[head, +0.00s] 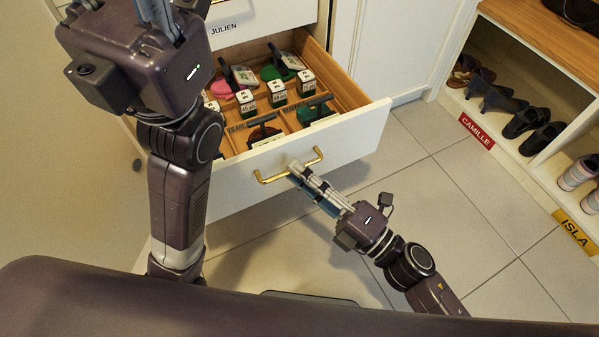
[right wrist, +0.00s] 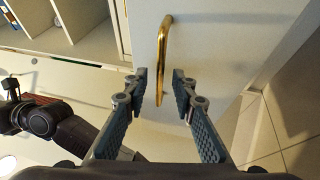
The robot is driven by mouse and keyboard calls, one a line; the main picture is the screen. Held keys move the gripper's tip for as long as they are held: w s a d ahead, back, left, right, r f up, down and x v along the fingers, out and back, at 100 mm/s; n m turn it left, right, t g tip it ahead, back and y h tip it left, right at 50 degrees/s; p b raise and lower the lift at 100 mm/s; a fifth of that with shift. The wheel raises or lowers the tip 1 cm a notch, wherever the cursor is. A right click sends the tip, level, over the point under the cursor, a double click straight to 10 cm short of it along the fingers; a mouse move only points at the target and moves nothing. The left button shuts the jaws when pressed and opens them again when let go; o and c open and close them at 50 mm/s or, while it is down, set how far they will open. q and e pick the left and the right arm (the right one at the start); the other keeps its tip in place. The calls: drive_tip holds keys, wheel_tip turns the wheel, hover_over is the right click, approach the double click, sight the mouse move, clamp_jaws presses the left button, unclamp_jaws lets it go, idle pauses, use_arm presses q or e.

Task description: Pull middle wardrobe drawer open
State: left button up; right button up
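A white wardrobe drawer (head: 350,143) stands pulled well out, with its wooden inside in view. Its brass bar handle (head: 316,155) runs across the middle of the front. My right gripper (head: 296,172) is at this handle. In the right wrist view my right gripper (right wrist: 161,84) has its two fingers apart, one on each side of the brass handle (right wrist: 162,60), with gaps visible. My left arm rises at the left of the head view. Its gripper (head: 165,12) is at the top edge, partly cut off, away from the handle.
The drawer has wooden compartments with several brushes, small boxes and pink and green items. A closed white drawer front labelled JULIEN (head: 262,16) is above it. Shoe cubbies labelled CAMILLE (head: 476,131) and ISLA (head: 575,232) stand at right. Tiled floor (head: 470,220) between is clear.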

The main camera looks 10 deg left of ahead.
drive_tip(key=v, duration=1.1)
drive_tip(key=shift+s+d+f, duration=0.15)
drive_tip(key=shift+d, duration=0.05)
